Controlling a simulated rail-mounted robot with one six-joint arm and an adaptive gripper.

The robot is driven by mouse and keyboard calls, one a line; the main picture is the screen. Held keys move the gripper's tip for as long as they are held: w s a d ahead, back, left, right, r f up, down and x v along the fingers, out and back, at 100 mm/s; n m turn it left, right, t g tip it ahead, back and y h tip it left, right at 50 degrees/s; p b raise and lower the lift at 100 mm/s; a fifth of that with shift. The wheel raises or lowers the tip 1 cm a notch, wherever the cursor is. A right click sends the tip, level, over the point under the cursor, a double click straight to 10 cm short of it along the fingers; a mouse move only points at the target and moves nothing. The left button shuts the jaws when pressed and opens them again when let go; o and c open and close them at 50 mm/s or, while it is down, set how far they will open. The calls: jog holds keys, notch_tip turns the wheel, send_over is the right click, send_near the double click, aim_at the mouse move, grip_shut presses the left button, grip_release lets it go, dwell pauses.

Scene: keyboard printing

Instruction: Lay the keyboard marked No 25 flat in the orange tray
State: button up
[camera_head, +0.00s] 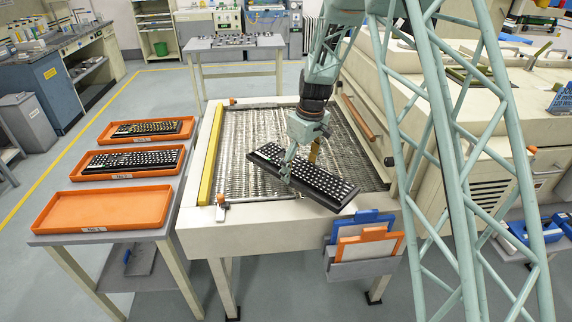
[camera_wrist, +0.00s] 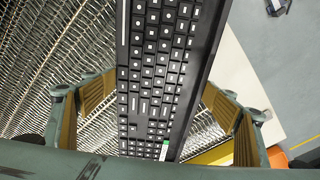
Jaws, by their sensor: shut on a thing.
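Two more orange trays, the middle one (camera_head: 82,173) and the back one (camera_head: 108,139), each hold a keyboard.
The mesh bed (camera_head: 240,140) has a pale frame and a yellow bar (camera_head: 211,160) on its left, between keyboard and trays. Blue and orange panels (camera_head: 362,240) stand in a holder at the front right. My lattice column crosses the right side.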

aim_at(335, 181)
jog(key=s+d+m, duration=0.2)
jog(key=d+m, duration=0.1)
jog(key=d, duration=0.1)
jog(key=s+d+m, duration=0.2)
jog(key=d+m, duration=0.1)
jog(key=d, duration=0.1)
jog(key=s+d+m+h, duration=0.1)
jog(key=s+d+m, duration=0.2)
jog(key=d, duration=0.1)
jog(key=shift+s+f+t, duration=0.1)
jog(key=shift+t, duration=0.2)
